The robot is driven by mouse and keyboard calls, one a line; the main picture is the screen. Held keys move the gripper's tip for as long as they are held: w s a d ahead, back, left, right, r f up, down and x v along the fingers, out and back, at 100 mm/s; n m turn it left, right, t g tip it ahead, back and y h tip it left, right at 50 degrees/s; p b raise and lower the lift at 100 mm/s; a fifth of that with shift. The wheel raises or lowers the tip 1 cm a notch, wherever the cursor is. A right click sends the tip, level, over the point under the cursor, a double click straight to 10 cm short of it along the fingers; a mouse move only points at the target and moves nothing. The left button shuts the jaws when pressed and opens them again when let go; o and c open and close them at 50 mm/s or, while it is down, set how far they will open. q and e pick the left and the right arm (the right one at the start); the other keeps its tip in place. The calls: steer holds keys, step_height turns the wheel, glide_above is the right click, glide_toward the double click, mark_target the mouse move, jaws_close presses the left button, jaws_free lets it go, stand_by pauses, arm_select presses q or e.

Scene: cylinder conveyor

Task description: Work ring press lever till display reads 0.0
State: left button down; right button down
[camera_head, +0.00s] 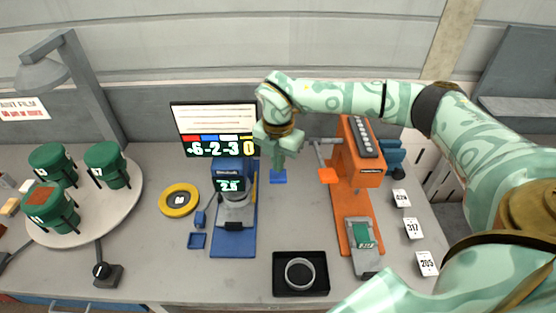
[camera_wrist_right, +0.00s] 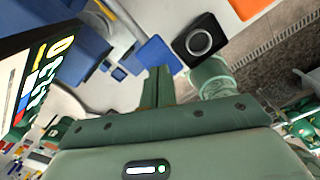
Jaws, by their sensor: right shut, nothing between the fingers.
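The blue ring press (camera_head: 249,205) stands left of centre in the head view. Its small display (camera_head: 230,185) shows green digits that look like 2.8, but the last digit is hard to read. A blue paddle (camera_head: 279,178), which looks like the press lever's end, sits to the right of the press. My right gripper (camera_head: 278,168) is shut and empty, pointing down just above or behind this paddle; I cannot tell whether they touch. Its closed fingers also show in the right wrist view (camera_wrist_right: 158,87). My left gripper is not in view.
An orange press (camera_head: 343,205) with an orange paddle (camera_head: 328,176) stands to the right. A black tray (camera_head: 279,276) holding a ring lies in front. A yellow ring (camera_head: 179,200) lies left. A monitor (camera_head: 213,129) stands behind the blue press. Green cylinders stand on a round plate (camera_head: 130,195).

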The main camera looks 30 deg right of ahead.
steer(key=shift+f, duration=0.15)
steer(key=shift+f+b, duration=3.9)
steer(key=shift+f, duration=2.25)
step_height(320, 180, up, 16)
steer(key=p, duration=1.3)
steer(key=shift+f, duration=0.2)
